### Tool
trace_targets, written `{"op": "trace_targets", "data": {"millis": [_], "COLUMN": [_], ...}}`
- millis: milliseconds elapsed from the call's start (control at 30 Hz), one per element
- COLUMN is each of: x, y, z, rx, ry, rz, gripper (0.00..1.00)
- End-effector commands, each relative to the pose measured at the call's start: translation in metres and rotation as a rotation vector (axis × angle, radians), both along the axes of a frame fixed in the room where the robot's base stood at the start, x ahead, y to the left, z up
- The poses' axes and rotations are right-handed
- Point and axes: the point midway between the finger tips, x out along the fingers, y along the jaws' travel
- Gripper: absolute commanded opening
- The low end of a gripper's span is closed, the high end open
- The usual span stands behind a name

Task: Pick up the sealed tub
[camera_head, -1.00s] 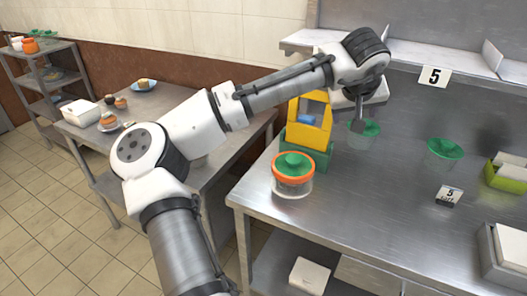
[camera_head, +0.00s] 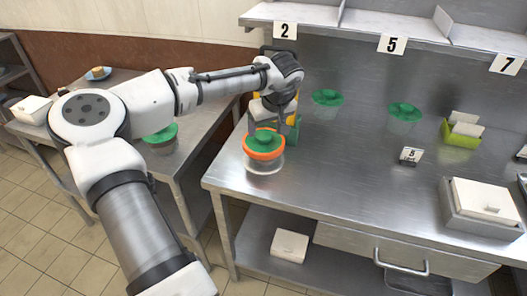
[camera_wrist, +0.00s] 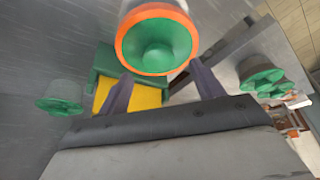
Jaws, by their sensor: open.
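A clear tub (camera_head: 265,165) with a green knobbed lid and an orange ring round its rim stands upright near the left front corner of the steel counter. Its lid (camera_wrist: 157,45) fills the upper middle of the wrist view. My gripper (camera_head: 266,125) is open, pointing down just above and behind this lid. In the wrist view my gripper (camera_wrist: 160,72) has its two fingers apart near the lid's lower edge, with nothing held between them. Whether a finger touches the lid I cannot tell.
Green-lidded tubs without an orange ring stand behind (camera_head: 327,97), to the right (camera_head: 404,112) and on the left table (camera_head: 160,135). A yellow and green holder (camera_wrist: 135,95) is close behind the gripper. A shelf (camera_head: 370,22) overhangs the back.

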Motion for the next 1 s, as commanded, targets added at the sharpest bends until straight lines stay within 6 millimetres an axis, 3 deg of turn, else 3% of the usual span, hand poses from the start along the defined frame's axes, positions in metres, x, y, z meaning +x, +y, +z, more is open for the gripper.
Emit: {"op": "trace_targets", "data": {"millis": [333, 633, 1000], "x": [0.015, 0.016, 0.016], "y": [0.004, 0.006, 0.006], "z": [-0.036, -0.042, -0.041], "rx": [0.000, 0.000, 0.000], "ry": [0.000, 0.000, 0.000], "rz": [-0.001, -0.001, -0.001], "gripper": [0.67, 0.67, 0.19]}}
